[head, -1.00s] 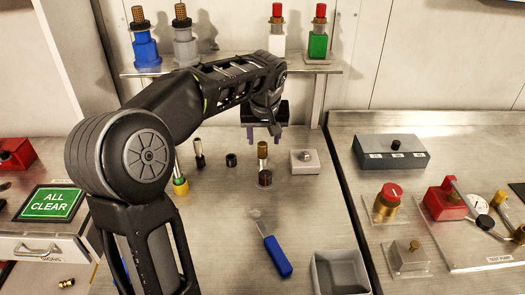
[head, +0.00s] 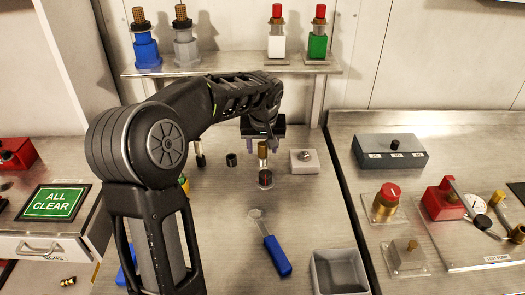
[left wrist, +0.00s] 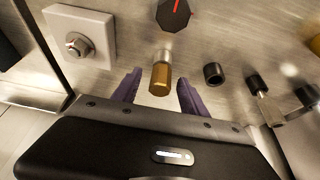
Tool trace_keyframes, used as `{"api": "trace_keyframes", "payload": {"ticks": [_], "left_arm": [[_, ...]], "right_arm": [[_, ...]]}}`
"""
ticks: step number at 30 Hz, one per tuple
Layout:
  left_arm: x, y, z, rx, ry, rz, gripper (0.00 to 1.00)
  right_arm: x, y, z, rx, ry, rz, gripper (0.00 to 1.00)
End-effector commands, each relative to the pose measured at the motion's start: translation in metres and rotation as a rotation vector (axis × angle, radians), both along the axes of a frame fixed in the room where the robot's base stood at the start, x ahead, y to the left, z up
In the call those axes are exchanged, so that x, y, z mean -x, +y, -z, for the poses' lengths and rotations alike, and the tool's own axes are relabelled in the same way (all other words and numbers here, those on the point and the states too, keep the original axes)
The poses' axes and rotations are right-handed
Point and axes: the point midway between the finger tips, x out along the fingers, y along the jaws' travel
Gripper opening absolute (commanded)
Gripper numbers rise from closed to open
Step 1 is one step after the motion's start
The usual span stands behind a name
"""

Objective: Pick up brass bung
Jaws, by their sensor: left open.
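The brass bung (head: 263,150) looks like a small upright brass-coloured cylinder on the steel bench. It also shows in the left wrist view (left wrist: 160,79), with a paler steel-coloured part at one end. My left gripper (head: 265,147) is over and behind it, pointing down. In the left wrist view its purple fingers (left wrist: 158,92) are open, one on each side of the bung, with gaps between. I cannot tell the height of the fingertips exactly. My right gripper is not in view.
A black knob with a red mark (head: 265,179) stands just in front of the bung. A black ring (head: 231,159) is left, a pale block with a stud (head: 304,161) right. A blue-handled tool (head: 277,256) and grey bin (head: 340,274) lie nearer. A shelf (head: 230,69) is behind.

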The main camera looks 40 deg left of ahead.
Motion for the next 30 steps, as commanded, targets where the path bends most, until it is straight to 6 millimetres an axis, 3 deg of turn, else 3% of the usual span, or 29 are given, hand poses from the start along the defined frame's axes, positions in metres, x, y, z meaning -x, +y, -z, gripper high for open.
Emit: {"api": "trace_keyframes", "payload": {"ticks": [10, 27, 30], "left_arm": [[0.0001, -0.0002, -0.0002, 0.000, 0.000, 0.000, 0.50], [0.0000, -0.0003, -0.0002, 0.000, 0.000, 0.000, 0.03], [0.0000, -0.0003, -0.0002, 0.000, 0.000, 0.000, 0.00]], "right_arm": [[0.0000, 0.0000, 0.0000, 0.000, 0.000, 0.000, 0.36], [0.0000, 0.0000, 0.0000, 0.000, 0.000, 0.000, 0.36], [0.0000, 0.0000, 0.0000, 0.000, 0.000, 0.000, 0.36]]}}
